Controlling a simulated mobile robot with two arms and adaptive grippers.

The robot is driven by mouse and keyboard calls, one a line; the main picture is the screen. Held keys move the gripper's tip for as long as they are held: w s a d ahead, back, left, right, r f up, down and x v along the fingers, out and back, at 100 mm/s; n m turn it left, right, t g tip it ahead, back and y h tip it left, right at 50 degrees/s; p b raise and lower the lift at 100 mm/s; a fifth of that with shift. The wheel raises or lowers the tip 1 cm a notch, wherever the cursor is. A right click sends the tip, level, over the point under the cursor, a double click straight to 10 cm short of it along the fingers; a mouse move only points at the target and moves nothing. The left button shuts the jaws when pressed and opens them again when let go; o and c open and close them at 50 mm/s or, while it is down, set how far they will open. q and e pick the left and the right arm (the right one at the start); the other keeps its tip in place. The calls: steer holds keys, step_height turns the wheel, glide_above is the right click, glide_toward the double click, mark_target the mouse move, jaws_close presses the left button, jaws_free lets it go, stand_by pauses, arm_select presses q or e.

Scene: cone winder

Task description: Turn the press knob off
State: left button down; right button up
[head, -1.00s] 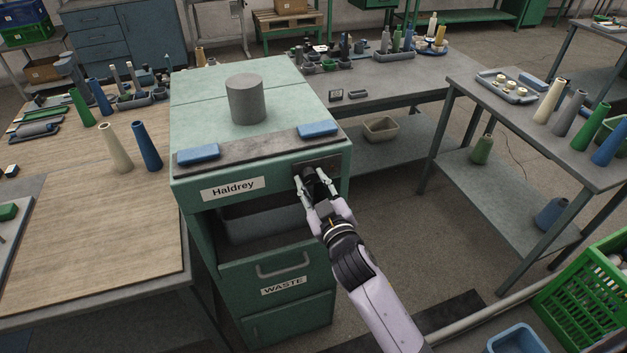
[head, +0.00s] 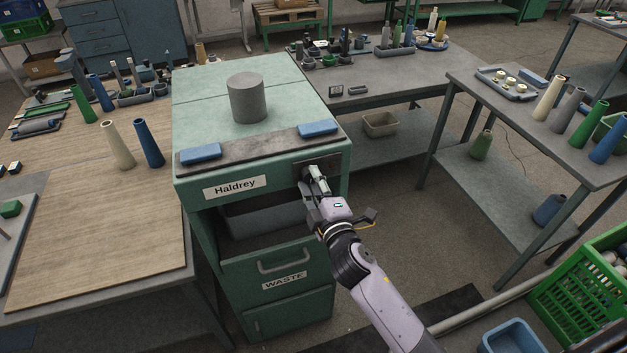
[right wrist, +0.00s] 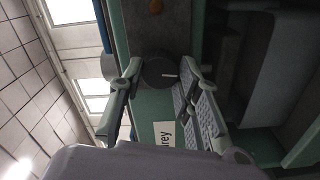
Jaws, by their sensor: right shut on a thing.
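The press is a green cabinet labelled "Haldrey" (head: 234,186) with a grey cylinder (head: 247,97) on top. Its knob (right wrist: 164,72) is black and round with a white mark, and sits on a dark plate (head: 334,162) at the right of the front. My right gripper (head: 315,177) is at that plate and hides most of the knob in the head view. In the right wrist view its two fingers (right wrist: 165,78) are shut on the knob, one on each side. My left gripper is not in view.
Two blue pads (head: 318,129) lie on the cabinet's front ledge. Below are an open bay and a drawer marked "WASTE" (head: 284,281). A wooden-topped table (head: 90,230) adjoins at left. A green crate (head: 590,300) and a blue bin (head: 513,338) stand on the floor at right.

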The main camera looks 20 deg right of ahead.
steer(key=shift+n, duration=0.7)
steer(key=o, duration=1.1)
steer(key=shift+o, duration=0.2)
steer(key=s, duration=1.2)
steer(key=shift+d, duration=0.2)
